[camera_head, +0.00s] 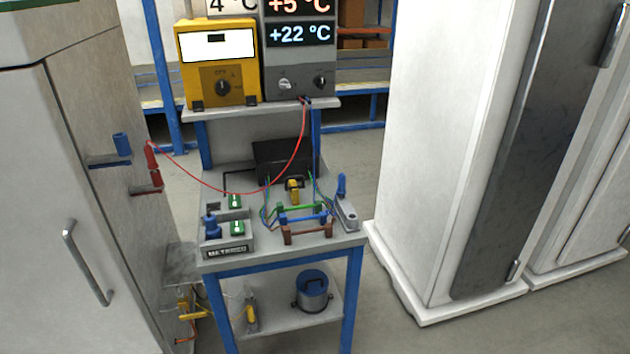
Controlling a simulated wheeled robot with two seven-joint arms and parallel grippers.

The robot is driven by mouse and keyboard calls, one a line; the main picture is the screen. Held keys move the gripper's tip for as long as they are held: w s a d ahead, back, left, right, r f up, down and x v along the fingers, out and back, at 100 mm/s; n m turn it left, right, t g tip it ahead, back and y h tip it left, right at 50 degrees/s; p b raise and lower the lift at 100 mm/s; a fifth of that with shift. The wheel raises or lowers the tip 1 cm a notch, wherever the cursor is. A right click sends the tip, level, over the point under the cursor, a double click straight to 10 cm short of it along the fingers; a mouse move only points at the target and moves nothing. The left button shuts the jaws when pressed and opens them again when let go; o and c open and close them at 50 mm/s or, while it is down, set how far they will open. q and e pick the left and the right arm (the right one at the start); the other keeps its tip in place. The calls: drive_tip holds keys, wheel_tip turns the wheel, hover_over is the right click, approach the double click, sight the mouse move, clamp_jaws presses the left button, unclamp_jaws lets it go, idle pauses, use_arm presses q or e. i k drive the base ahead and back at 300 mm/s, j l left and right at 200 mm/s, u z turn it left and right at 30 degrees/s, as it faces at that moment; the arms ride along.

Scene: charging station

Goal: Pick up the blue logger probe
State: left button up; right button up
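Several blue pieces are in the head view, and I cannot tell for sure which is the logger probe. A slim blue probe-like piece (341,185) stands upright in a grey holder (347,213) at the right edge of the bench. A blue cylinder (122,145) sits at a small blue bracket (108,162) on the left cabinet's side. A blue knob-like piece (211,227) stands on the grey labelled box at the bench's front left. Neither gripper is in view.
A grey bench (325,245) on blue legs stands between a left cabinet (50,215) and tall white cabinets (425,150). A red lead (235,193) hangs from the display unit (300,65) to a red probe (151,155). Green, blue and brown handles crowd the bench's middle.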

sight(341, 192)
drive_tip(key=i+j+u, duration=0.5)
drive_tip(key=i, duration=0.35)
